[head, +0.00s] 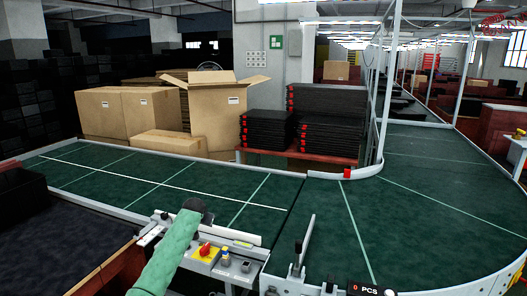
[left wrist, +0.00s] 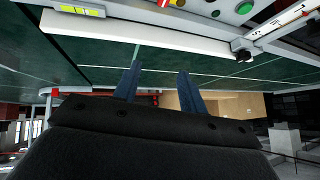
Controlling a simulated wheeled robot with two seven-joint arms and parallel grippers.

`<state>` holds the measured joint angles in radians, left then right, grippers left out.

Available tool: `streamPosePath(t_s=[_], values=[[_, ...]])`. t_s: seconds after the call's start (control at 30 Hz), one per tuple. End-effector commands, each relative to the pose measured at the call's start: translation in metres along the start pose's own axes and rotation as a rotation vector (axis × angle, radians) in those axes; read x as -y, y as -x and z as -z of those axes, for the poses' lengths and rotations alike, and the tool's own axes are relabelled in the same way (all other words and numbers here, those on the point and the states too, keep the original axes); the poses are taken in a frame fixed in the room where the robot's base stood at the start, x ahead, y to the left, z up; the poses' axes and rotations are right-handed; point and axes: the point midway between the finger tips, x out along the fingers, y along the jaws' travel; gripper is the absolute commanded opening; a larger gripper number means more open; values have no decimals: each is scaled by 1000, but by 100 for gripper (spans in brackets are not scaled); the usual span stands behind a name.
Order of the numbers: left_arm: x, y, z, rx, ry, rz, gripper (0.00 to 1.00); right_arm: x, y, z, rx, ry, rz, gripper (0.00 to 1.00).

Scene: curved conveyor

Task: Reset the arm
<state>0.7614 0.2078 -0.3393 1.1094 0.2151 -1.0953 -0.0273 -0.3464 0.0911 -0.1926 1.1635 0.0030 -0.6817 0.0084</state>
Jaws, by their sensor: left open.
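My left arm (head: 172,250), in a green sleeve, reaches in from the bottom of the head view over the near edge of the conveyor. Its dark wrist end shows there, but the fingers are hidden. In the left wrist view my left gripper (left wrist: 157,82) shows two blue fingers spread apart with nothing between them. The green conveyor belt (left wrist: 215,72) lies beyond the fingers, and that view is upside down. The conveyor belt (head: 110,172) is bare in the head view. My right gripper is in neither view.
A control panel (head: 222,257) with a red-and-yellow switch sits on the near conveyor edge. Cardboard boxes (head: 205,110) and stacked black trays (head: 327,115) stand behind the belt. The belt curves at the right (head: 420,215). A metal post (head: 386,80) rises behind it.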

Motion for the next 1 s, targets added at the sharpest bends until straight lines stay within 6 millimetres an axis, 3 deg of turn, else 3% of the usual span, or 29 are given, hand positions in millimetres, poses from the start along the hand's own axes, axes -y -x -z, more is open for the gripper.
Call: streamPosePath(t_s=[0.17, 0.37, 0.67, 1.0], values=[[-19, -12, -27, -77, 3, 9, 42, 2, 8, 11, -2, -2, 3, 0], [-46, -31, -83, -121, 5, 9, 42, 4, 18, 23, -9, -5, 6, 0], [-99, -63, -225, -108, 12, -9, 42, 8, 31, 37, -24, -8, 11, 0], [-161, -77, -418, 16, 26, -47, 42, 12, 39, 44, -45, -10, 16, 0]])
